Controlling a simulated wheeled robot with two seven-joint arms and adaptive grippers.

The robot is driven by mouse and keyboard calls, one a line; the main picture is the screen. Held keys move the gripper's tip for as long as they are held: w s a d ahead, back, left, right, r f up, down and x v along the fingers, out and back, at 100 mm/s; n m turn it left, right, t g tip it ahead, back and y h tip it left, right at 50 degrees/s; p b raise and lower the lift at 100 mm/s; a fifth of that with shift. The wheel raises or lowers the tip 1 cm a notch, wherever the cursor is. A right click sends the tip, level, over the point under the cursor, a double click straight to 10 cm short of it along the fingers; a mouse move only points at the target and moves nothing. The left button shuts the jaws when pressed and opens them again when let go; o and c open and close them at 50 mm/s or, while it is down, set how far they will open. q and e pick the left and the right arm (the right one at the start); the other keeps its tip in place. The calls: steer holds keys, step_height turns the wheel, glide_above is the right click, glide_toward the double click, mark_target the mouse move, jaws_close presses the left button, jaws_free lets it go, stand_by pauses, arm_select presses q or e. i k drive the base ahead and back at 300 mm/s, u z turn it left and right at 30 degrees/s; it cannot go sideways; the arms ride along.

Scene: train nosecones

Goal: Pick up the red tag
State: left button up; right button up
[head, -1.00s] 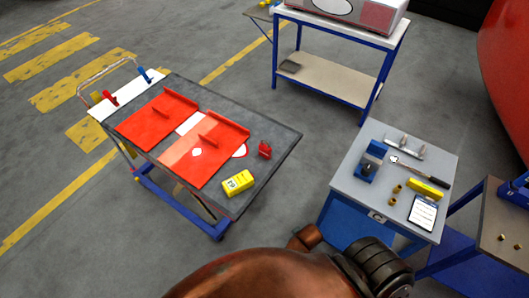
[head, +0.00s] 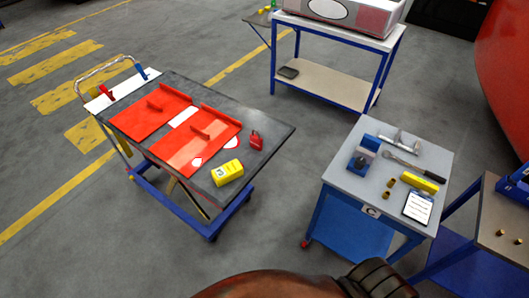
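A dark cart (head: 268,122) stands at the left. A small upright red piece (head: 107,94) is at the white strip (head: 122,91) on its far left end, with a similar blue piece (head: 140,69) beside it. Another small red object (head: 256,140) sits on the cart's right part. I cannot tell which of the red pieces is the tag. Neither of my grippers shows.
A grey-topped blue table (head: 345,177) at the right holds tools, a yellow block and a clipboard (head: 417,207). Open floor lies between cart and table.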

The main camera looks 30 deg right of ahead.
mark_target(256, 141)
steer(key=k, duration=0.8)
steer(key=u, duration=0.25)
steer(key=i, duration=0.75)
steer(key=z, duration=0.75)
steer(key=i, duration=0.85)
steer(key=z, duration=0.75)
